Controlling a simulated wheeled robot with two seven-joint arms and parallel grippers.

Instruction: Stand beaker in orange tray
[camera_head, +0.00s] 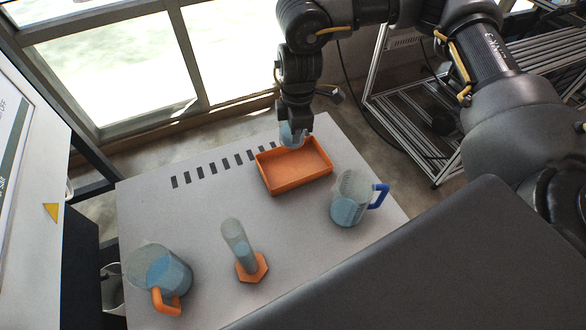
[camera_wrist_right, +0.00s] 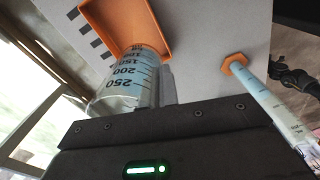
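The gripper fingers (camera_wrist_right: 166,84) are partly hidden behind the beaker and my gripper body. The tray looks otherwise empty. My left gripper is not in view.
A blue-handled jug (camera_head: 350,202) stands right of the tray. A measuring cylinder (camera_head: 238,243) on an orange base stands front left, with an orange-handled jug (camera_head: 160,272) farther left. Dark slots (camera_head: 220,165) line the table's back. The table (camera_head: 190,215) is clear left of the tray.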

